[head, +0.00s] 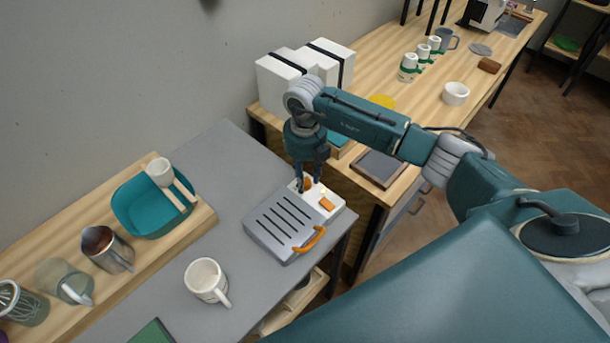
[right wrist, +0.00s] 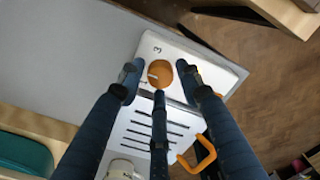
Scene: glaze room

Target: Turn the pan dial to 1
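The pan dial is an orange round knob (right wrist: 160,73) on the white panel (right wrist: 204,62) beside a grey slotted pan or grill (head: 281,225). In the head view the dial (head: 306,184) is partly hidden by fingers. A white line on the dial points left in the right wrist view. A 3 is printed above it; a faint mark at its lower left is too small to read. My right gripper (head: 309,184) points down over the dial. In the right wrist view its three fingers (right wrist: 158,76) are spread around the dial, with gaps visible at the sides. My left gripper is not in view.
An orange switch (head: 327,203) and the pan's orange handle (head: 310,240) are close by. A white mug (head: 207,281) stands on the grey table (head: 219,160). A teal basin (head: 131,207) and metal jug (head: 106,250) are on the left shelf. A wooden counter (head: 377,80) lies behind.

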